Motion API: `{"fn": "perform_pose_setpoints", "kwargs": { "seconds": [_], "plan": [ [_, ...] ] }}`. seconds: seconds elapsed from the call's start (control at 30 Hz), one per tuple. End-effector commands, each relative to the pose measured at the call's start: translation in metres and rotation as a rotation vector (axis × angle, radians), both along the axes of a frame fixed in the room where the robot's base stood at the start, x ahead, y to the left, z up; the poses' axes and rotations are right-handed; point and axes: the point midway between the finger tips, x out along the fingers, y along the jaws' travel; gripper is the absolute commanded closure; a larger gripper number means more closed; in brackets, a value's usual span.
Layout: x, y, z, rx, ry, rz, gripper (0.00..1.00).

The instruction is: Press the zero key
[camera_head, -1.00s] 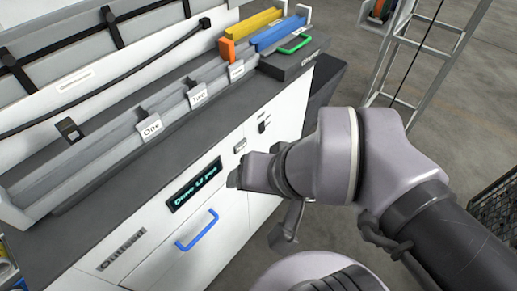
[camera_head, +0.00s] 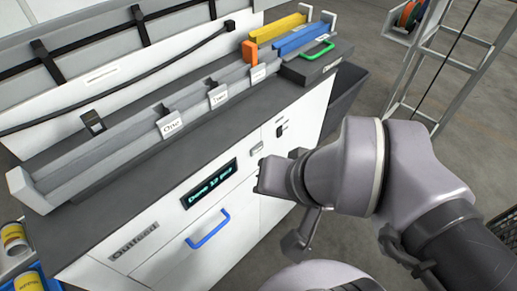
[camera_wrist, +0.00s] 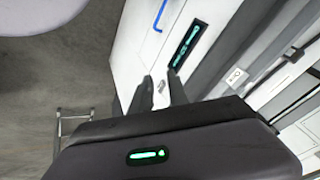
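A small light-grey key plate (camera_head: 257,149) sits on the white cabinet front, just right of the lit display (camera_head: 209,184). Its lettering is too small to read, so I cannot tell for sure that it is the zero key. My gripper (camera_head: 264,178) is just below and right of the plate in the head view, close to the cabinet front. In the wrist view my gripper (camera_wrist: 161,84) shows two dark fingers with a gap between them, and a small whitish piece (camera_wrist: 160,87) shows in that gap. I cannot tell whether the fingers touch the front. The gripper holds nothing.
A blue handle (camera_head: 208,230) is below the display. A dark switch (camera_head: 281,130) is right of the key plate. The dark countertop (camera_head: 110,205) carries a grey rail with labelled stops, and yellow and blue bars (camera_head: 300,39). A metal frame (camera_head: 440,70) stands at the right.

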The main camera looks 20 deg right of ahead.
Motion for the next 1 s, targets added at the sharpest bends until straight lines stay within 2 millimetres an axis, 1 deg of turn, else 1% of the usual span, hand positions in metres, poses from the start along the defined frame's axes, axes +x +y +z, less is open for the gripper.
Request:
{"fn": "perform_pose_setpoints", "kwargs": {
  "seconds": [0.03,0.07,0.1,1.0],
  "plan": [
    [0.0000,0.0000,0.0000,0.000,0.000,0.000,0.91],
    [0.0000,0.0000,0.0000,0.000,0.000,0.000,0.97],
    [0.0000,0.0000,0.0000,0.000,0.000,0.000,1.00],
    [0.0000,0.0000,0.0000,0.000,0.000,0.000,1.00]
  ]
}}
